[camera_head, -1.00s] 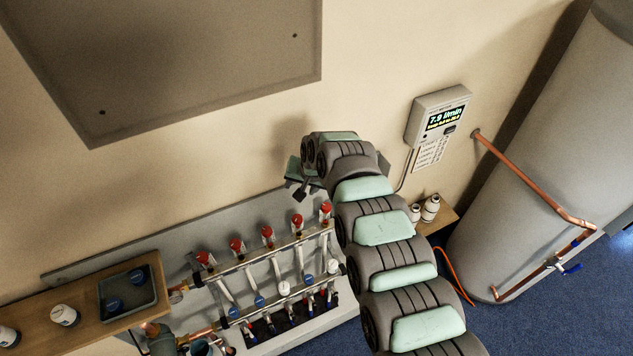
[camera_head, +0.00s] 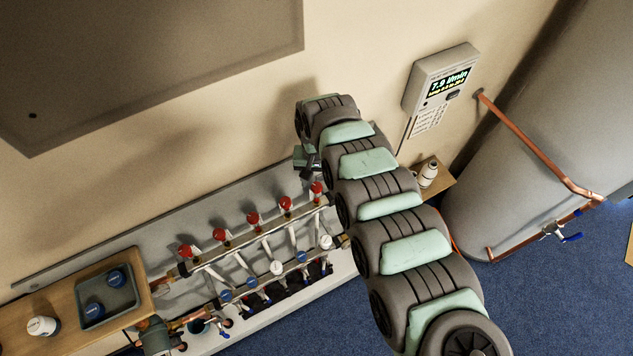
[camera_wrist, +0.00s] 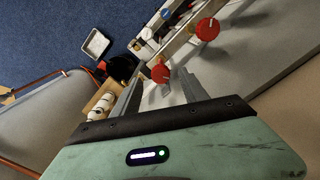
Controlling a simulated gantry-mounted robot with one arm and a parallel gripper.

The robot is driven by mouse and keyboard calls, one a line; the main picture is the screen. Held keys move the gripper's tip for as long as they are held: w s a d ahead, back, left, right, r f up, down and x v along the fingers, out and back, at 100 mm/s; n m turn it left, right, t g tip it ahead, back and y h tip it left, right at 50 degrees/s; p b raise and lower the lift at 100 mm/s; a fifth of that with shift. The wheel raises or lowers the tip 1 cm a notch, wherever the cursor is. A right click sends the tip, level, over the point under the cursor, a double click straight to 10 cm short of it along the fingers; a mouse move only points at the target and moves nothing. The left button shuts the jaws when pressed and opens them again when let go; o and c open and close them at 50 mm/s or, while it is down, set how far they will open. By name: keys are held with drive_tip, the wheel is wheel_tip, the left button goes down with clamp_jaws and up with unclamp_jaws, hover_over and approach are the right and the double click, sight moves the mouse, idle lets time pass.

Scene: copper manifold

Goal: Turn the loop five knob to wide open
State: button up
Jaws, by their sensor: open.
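The manifold's upper rail carries a row of red knobs. The rightmost red knob (camera_head: 317,188) is at the end by the heater side; I cannot read any loop label. My gripper (camera_head: 308,165) is just above this end knob in the head view, partly hidden by my arm. In the wrist view my gripper (camera_wrist: 160,74) is open, and the end red knob (camera_wrist: 160,73) appears between its two fingers, beyond or near the tips. Contact cannot be told. The neighbouring red knob (camera_wrist: 207,29) is outside the fingers.
A lower rail has blue and white caps (camera_head: 277,267). A wall meter (camera_head: 440,80) reads 7.9 l/min. A small shelf with white bottles (camera_wrist: 99,108) stands beyond the manifold's end. A grey tray (camera_head: 108,299) with blue caps sits on the left shelf. A large grey tank (camera_head: 540,150) is at right.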

sight(316, 186)
drive_tip(key=shift+w+f, duration=0.1)
drive_tip(key=shift+f, duration=1.4)
clamp_jaws()
